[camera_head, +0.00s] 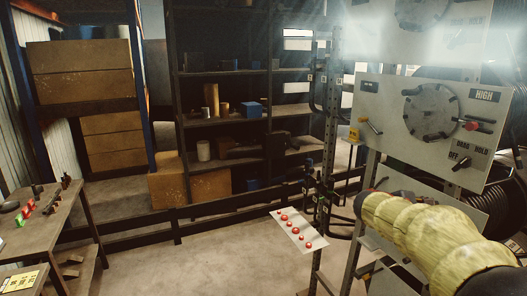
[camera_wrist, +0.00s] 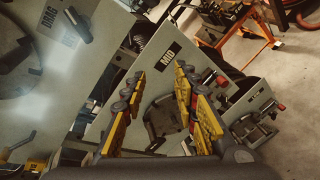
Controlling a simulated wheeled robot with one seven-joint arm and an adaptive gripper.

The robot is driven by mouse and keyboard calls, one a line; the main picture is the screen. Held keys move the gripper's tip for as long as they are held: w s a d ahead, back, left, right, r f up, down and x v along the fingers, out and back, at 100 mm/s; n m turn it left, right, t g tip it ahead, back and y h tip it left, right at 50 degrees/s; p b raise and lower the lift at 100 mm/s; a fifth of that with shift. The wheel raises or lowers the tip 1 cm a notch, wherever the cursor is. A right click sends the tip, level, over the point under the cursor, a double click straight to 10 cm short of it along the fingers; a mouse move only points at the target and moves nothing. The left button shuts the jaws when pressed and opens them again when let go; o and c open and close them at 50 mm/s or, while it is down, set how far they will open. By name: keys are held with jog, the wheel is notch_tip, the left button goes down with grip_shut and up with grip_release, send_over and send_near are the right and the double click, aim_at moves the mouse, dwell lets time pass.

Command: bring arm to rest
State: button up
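My arm (camera_head: 430,230), in a yellow-green sleeve, reaches in from the lower right of the head view, in front of the panel stand. My gripper's fingers cannot be made out there. Whether the fingers touch the panel cannot be told.
A panel marked HIGH (camera_head: 385,95) has a dial and levers. A white plate with red buttons (camera_head: 297,232) stands left of my arm. A workbench (camera_head: 40,235) is at left, shelving (camera_head: 225,125) behind. An orange frame (camera_wrist: 258,22) shows in the wrist view.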

jog(key=s+a+f+m+g+y, duration=0.1)
jog(key=s+a+f+m+y, duration=0.25)
jog(key=s+a+f, duration=0.35)
jog(key=s+a+f+m+g+y, duration=0.1)
jog(key=s+a+f+m+y, duration=0.3)
jog(key=s, duration=0.5)
jog(key=s+a+f+m+t+y+b, duration=0.2)
jog(key=s+a+y, duration=0.4)
jog(key=s+a, duration=1.1)
jog(key=a+m+t+b, duration=0.1)
jog(key=a+m, duration=0.1)
jog(key=a, duration=0.2)
jog(key=shift+s+f, duration=0.2)
jog(key=shift+f, duration=0.2)
jog(key=shift+o, duration=0.4)
jog(key=shift+d+r+m, duration=0.1)
jog(key=shift+m, duration=0.15)
